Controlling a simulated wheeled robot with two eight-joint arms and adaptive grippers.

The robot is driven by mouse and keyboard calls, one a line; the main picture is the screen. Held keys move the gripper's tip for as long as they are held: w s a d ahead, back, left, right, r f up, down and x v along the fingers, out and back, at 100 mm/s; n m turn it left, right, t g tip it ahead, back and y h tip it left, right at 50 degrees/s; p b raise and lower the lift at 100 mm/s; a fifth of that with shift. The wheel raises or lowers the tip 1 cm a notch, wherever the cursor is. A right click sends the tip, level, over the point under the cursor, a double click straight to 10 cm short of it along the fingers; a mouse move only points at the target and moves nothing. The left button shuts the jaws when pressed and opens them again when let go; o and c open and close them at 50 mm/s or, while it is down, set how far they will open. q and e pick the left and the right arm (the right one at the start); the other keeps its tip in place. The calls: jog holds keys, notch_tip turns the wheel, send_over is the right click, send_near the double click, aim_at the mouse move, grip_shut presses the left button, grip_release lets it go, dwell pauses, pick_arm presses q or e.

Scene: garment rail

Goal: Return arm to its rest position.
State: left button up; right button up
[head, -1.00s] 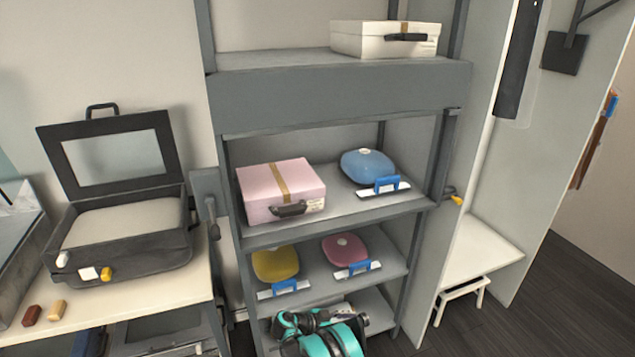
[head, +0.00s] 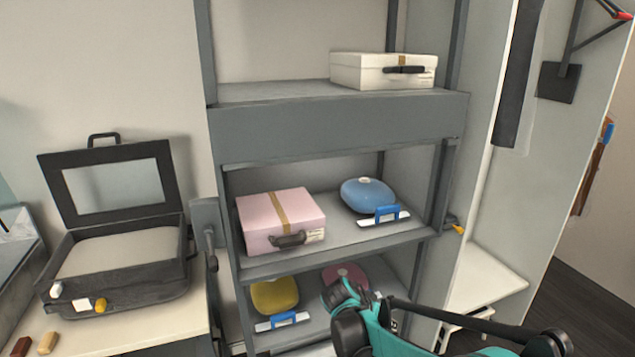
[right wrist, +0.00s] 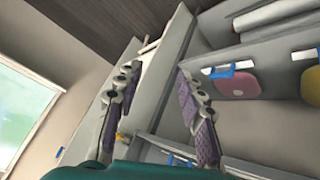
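My right arm (head: 385,330), teal and black, is bent across the bottom of the head view, in front of the lower shelves. Its gripper cannot be made out there. In the right wrist view my right gripper (right wrist: 157,76) is open, its two purple-padded fingers apart with nothing between them. The shelf unit lies beyond the fingers, on the right of that view. My left gripper is in neither view.
The grey shelf unit (head: 340,130) holds a white case (head: 360,72), a pink case (head: 255,215), a blue bag (head: 368,195) and a yellow bag (head: 275,296). My arm partly covers a pink bag (head: 345,273). An open black suitcase (head: 120,285) stands on the left table.

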jog(key=s+d+r+n+t+y, duration=0.15)
jog(key=s+r+n+y, duration=0.4)
jog(key=s, duration=0.85)
jog(key=s+a+t, duration=0.1)
jog(key=s, duration=1.1)
jog(key=shift+r+n+y, duration=0.25)
jog(key=shift+n+y, duration=0.2)
jog(key=shift+a, duration=0.1)
jog(key=shift+c, duration=0.6)
